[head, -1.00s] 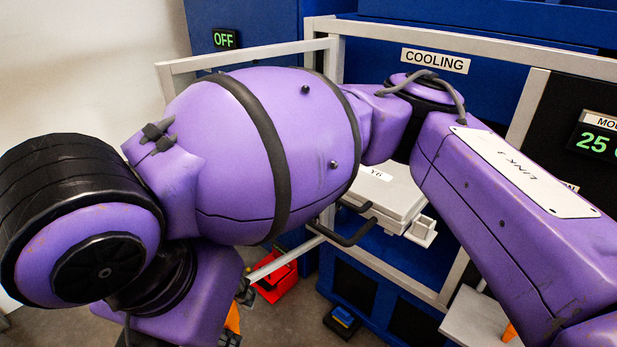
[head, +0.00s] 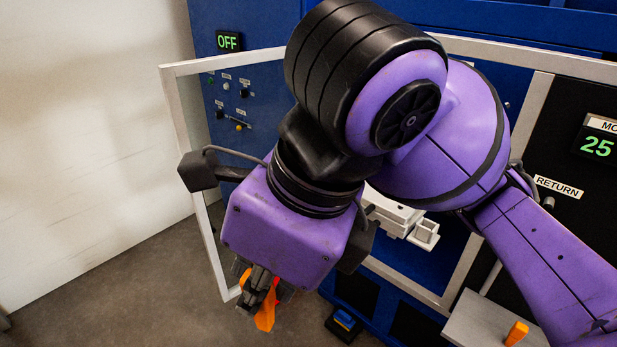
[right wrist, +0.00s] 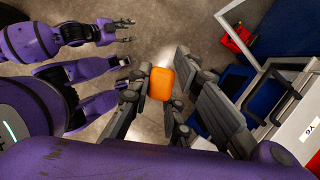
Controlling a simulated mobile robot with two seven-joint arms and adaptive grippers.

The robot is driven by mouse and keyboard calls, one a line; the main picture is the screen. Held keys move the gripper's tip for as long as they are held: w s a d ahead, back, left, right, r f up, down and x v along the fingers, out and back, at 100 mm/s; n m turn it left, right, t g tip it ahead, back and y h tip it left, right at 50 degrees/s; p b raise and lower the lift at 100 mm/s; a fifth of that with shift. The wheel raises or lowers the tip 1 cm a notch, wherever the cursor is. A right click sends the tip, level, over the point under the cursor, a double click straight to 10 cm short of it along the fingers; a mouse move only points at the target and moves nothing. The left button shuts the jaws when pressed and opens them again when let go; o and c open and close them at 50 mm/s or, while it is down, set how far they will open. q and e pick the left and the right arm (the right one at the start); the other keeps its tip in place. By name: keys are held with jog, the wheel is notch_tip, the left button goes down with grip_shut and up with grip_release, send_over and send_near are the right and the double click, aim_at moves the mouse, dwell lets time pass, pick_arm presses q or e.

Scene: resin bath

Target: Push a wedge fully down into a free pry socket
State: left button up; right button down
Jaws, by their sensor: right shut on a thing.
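My right gripper (head: 258,293) hangs low in front of the blue machine, shut on an orange wedge (head: 266,312). In the right wrist view the wedge (right wrist: 160,83) sits between the fingers, seen end-on. A second orange wedge (head: 516,333) stands on a grey shelf (head: 480,322) at lower right. A pale mould (head: 397,216) is partly hidden behind my right arm; a small open block (head: 425,234) juts from its corner. I cannot tell whether this is a pry socket. My left gripper (right wrist: 128,31) shows only in the right wrist view, with fingers apparently parted and empty.
A metal frame (head: 209,240) surrounds the machine's front, close to my right gripper. A black box with a blue top (head: 343,322) is on the floor. The right wrist view shows a red object (right wrist: 236,36). Floor at left (head: 110,290) is clear.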

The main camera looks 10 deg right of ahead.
jog(key=w+d+f+m+t, duration=0.1)
jog(key=w+d+m, duration=0.2)
jog(key=d, duration=1)
jog(key=w, duration=0.2)
jog(key=shift+w+m+h, duration=0.35)
jog(key=shift+m+h, duration=0.05)
